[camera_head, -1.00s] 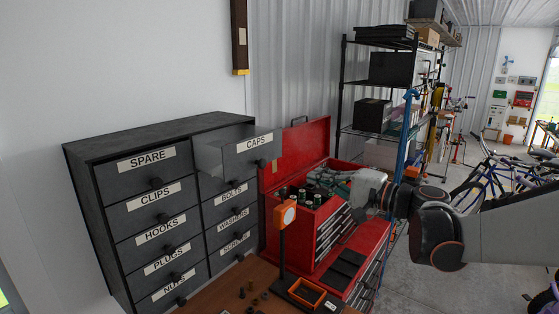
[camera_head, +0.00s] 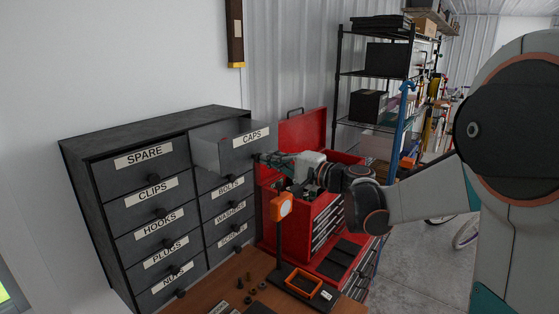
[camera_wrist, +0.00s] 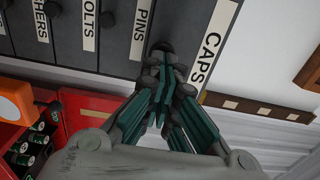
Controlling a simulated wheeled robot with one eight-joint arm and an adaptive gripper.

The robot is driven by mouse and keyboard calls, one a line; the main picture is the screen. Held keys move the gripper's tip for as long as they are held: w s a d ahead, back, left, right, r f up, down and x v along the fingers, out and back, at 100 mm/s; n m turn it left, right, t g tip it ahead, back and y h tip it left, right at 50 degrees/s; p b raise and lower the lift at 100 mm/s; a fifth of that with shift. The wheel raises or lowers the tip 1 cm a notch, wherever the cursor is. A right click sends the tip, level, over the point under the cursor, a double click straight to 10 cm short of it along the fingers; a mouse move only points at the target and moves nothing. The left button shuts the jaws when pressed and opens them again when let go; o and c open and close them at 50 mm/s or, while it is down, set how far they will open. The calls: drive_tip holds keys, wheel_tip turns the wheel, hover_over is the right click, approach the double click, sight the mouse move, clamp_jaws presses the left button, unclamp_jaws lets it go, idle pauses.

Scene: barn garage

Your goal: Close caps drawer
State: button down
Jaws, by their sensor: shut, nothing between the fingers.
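The caps drawer (camera_head: 245,153) is at the top right of the dark drawer cabinet (camera_head: 82,193) and stands pulled out, with its front ahead of the drawers below it. In the wrist view its CAPS label (camera_wrist: 213,45) shows beside my fingers. My gripper (camera_head: 270,160) is shut and empty, with its fingertips at the front of the caps drawer near its knob. The wrist view shows my green-sided fingers (camera_wrist: 163,75) together, pointing at the drawer front by a dark knob (camera_wrist: 163,47). I cannot tell whether they touch it.
A red toolbox (camera_head: 300,215) with its lid raised stands right of the cabinet, below my arm. An orange-headed stand (camera_head: 281,207) rises from the wooden bench (camera_head: 232,287) in front. A black shelf rack (camera_head: 372,75) stands behind. The other drawers appear shut.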

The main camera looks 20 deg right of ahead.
drive_tip(key=b+x, duration=0.2)
drive_tip(key=x, duration=1)
drive_tip(key=shift+b, duration=0.35)
drive_tip(key=shift+r, duration=0.1)
drive_tip(key=shift+s, duration=0.1)
